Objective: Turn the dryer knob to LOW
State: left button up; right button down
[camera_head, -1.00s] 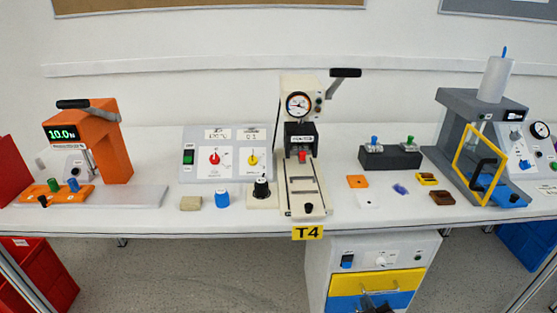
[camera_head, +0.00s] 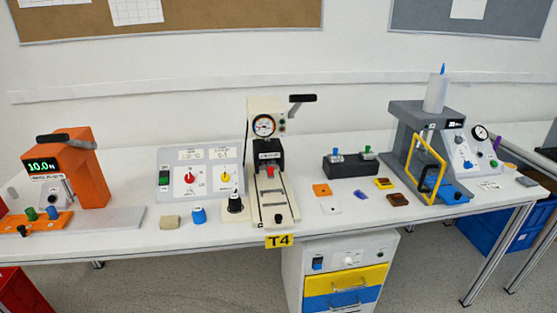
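A white cabinet (camera_head: 293,268) stands under the front of the table, with a yellow drawer (camera_head: 372,278) and a blue drawer (camera_head: 318,303). Its top panel carries a blue switch (camera_head: 318,264) and a small pale knob (camera_head: 349,261). The knob's pointer and markings are too small to read. A grey control box (camera_head: 208,156) on the table has a red knob (camera_head: 189,177) and a yellow knob (camera_head: 225,177). No readable label tells me which device is the dryer. Neither of my grippers shows.
An orange device (camera_head: 90,175) stands at the left and a cream press (camera_head: 262,110) in the middle. A grey device with a yellow frame (camera_head: 400,125) is at the right. Red and blue bins stand beside the table. The floor in front is clear.

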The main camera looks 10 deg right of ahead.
aim_at(347, 262)
jog(key=i+j+z, duration=0.15)
jog(key=z, duration=0.15)
jog(key=j+z, duration=0.3)
jog(key=i+j+z, duration=0.1)
jog(key=j+z, duration=0.2)
jog(key=j, duration=0.05)
